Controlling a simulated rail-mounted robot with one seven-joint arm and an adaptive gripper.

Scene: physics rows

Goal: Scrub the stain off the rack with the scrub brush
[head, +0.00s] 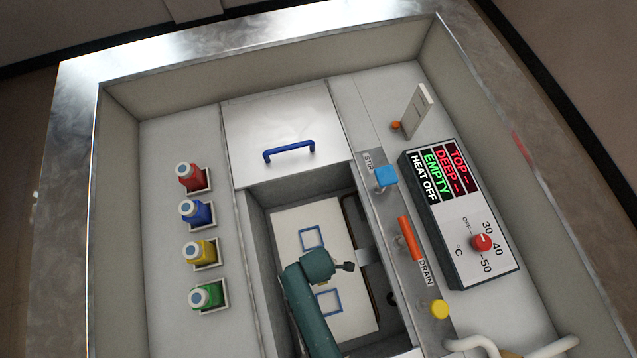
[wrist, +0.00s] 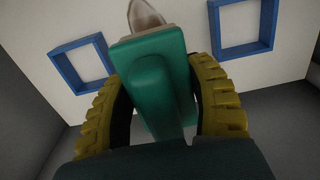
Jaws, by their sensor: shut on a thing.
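My gripper (wrist: 155,85) is shut on the green scrub brush (wrist: 150,62), with a ridged yellow finger on each side of it. A pale, brownish rounded part shows beyond the brush's green block at the top of the wrist view. The white rack (head: 288,222) with blue square frames lies in the open basin; in the wrist view it is the white surface (wrist: 60,18) behind the brush. I cannot tell whether the brush touches it. In the head view my teal arm reaches down over the rack and hides part of it. I cannot make out a stain on the rack.
Red (head: 190,177), blue (head: 196,212), yellow (head: 202,252) and green (head: 207,296) bottles stand left of the basin. A white lid (head: 285,115) with a blue handle (head: 289,151) covers its far part. A control panel (head: 462,218) stands at the right. Basin walls surround my arm closely.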

